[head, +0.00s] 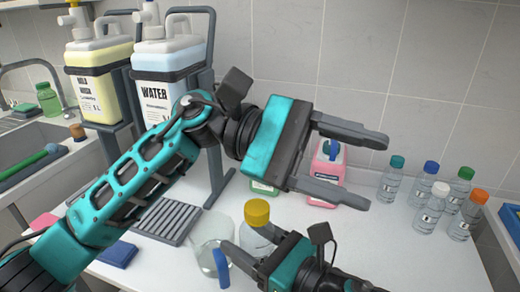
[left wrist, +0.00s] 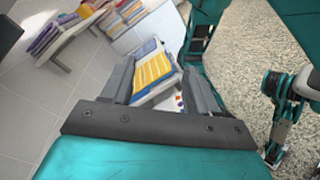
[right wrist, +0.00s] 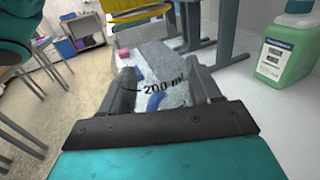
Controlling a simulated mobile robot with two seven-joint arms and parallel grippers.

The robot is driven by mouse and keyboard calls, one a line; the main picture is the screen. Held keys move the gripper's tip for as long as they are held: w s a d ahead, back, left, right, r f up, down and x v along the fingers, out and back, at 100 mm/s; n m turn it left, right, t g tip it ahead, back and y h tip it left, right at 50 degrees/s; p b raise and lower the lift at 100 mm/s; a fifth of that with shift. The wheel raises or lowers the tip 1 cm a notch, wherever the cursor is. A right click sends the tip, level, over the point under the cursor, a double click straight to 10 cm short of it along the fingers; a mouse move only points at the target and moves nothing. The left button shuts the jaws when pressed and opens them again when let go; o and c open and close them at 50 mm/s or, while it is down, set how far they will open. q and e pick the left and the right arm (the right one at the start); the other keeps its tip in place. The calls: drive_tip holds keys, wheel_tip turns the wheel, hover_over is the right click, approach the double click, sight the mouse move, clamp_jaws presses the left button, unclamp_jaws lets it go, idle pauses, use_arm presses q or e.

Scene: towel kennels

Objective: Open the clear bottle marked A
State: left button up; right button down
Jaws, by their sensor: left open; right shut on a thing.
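A clear bottle with a yellow cap (head: 257,212) stands at the front of the white counter. My right gripper (head: 247,240) is shut on its body, below the cap. In the right wrist view the clear wall (right wrist: 175,75) between the fingers bears "200 ml", with the yellow cap (right wrist: 135,18) above. No letter A is legible on it. My left gripper (head: 376,171) is open and empty, above and to the right of the cap. In the left wrist view nothing lies between its fingers (left wrist: 155,80) up close. Several small clear bottles (head: 428,208) stand at the right; their labels are too small to read.
A clear beaker (head: 203,236) stands left of the held bottle, near a blue object (head: 220,268). A pink bottle (head: 325,178) and green bottle (head: 263,187) stand behind. Large jugs (head: 167,90) sit in a rack. The right front counter (head: 420,260) is free.

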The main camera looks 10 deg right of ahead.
use_arm(q)
wheel_tip(320, 180, down, 3)
drive_tip(key=m+t+y, duration=0.2)
drive_tip(key=m+y, duration=0.3)
drive_tip(key=m+t+y, duration=0.7)
drive_tip(key=t+y, duration=0.1)
hover_over(260, 206)
drive_tip(key=shift+s+d+r, duration=0.1)
drive_tip(key=shift+s+r, duration=0.05)
drive_tip(key=shift+r, duration=0.15)
drive_tip(key=shift+f+t+y, duration=0.1)
drive_tip(key=shift+t+y, duration=0.2)
wheel_tip(260, 206, down, 8)
drive_tip(key=shift+r, duration=0.2)
